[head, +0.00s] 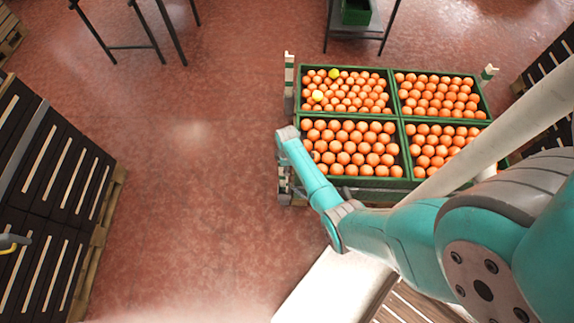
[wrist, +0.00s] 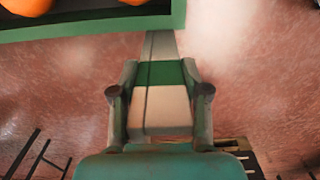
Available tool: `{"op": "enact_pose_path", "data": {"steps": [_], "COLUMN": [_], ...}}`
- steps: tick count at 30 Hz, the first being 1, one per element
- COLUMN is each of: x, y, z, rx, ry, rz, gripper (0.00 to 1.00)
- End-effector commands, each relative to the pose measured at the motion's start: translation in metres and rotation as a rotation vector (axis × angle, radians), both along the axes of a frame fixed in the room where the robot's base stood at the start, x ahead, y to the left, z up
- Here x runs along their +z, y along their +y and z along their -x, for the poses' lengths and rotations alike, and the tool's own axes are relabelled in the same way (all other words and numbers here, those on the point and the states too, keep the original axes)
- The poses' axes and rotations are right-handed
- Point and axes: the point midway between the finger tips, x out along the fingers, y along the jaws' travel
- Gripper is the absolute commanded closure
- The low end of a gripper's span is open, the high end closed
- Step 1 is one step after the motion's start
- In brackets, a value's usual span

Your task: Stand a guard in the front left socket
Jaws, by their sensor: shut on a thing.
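In the wrist view my gripper (wrist: 160,92) is shut on a guard (wrist: 162,116), a pale post with a green band. The guard's far end reaches towards the edge of a green crate (wrist: 90,29). In the head view my arm's end (head: 287,133) is beside the front left corner of the crate stack; the gripper and held guard are hard to make out there. One guard (head: 289,75) stands upright at the back left corner, and another (head: 488,75) at the back right. The front left socket cannot be made out, so I cannot tell whether the held guard touches it.
Several green crates (head: 395,122) full of oranges sit together, with two yellow fruits in the back left one. My arm covers the front right corner. Dark crates on a pallet (head: 112,215) stand at the left. Open red floor (head: 190,190) lies between.

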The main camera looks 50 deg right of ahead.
Motion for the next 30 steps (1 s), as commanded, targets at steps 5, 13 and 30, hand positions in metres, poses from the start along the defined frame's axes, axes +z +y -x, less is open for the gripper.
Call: {"op": "enact_pose_path", "data": {"steps": [5,13,30], "x": [0.0,0.0,0.057], "y": [0.0,0.0,0.0], "z": [0.0,0.0,-0.001], "rx": [0.0,0.0,0.0], "ry": [-0.001,0.0,-0.004], "rz": [0.001,0.0,0.002], "gripper": [0.44,0.25,0.25]}}
